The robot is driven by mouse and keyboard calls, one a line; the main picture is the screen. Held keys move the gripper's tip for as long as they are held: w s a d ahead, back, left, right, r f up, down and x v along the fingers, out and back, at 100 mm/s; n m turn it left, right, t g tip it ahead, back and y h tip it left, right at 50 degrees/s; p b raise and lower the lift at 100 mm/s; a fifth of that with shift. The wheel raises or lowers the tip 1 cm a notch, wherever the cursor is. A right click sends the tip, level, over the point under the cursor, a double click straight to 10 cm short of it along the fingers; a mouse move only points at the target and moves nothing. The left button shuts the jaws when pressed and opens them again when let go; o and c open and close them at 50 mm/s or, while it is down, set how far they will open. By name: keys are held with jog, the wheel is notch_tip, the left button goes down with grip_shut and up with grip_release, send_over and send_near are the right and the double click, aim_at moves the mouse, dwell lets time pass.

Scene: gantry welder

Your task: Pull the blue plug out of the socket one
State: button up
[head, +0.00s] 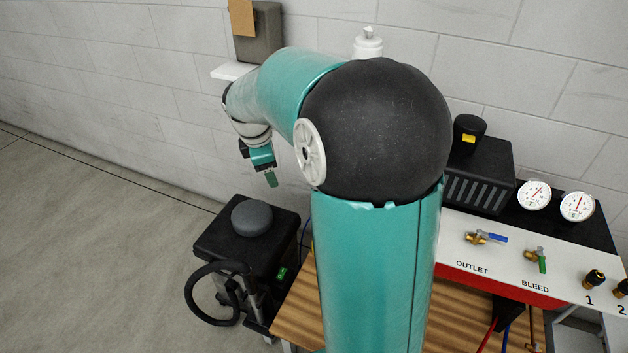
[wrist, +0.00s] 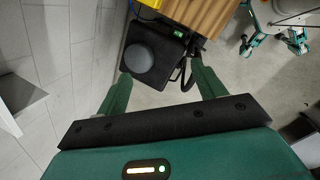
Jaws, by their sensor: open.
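My gripper (head: 268,172) hangs in the air at the left of the head view, above and behind the black box with the round grey top, well away from the panel. In the wrist view my gripper (wrist: 162,82) has its two green fingers spread with nothing between them. A black and brass fitting (head: 594,279) stands by the number 1 on the white panel at the right; I cannot tell whether it is socket one. I cannot make out a blue plug in either view. My arm hides the middle of the head view.
The black box (head: 227,237) stands beside a wooden top (head: 294,308). Floor at left is clear.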

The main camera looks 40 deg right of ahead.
jog(key=w+d+f+n+g+y, duration=0.1)
jog(key=w+d+f+n, duration=0.25)
jog(key=d+f, duration=0.7)
jog(key=w+d+f+n+g+y, duration=0.15)
jog(key=d+f+n, duration=0.35)
jog(key=d+f, duration=0.6)
jog(key=s+d+f+n, duration=0.25)
jog(key=d+f, duration=0.35)
jog(key=f, duration=0.4)
jog(key=shift+t, duration=0.45)
jog(key=f, duration=1.3)
jog(key=shift+s+a+f, duration=0.15)
jog(key=shift+a+f, duration=0.1)
jog(key=shift+c, duration=0.2)
jog(key=c, duration=1.1)
jog(key=shift+o, duration=0.2)
jog(key=shift+r, duration=0.55)
jog(key=shift+r, duration=0.9)
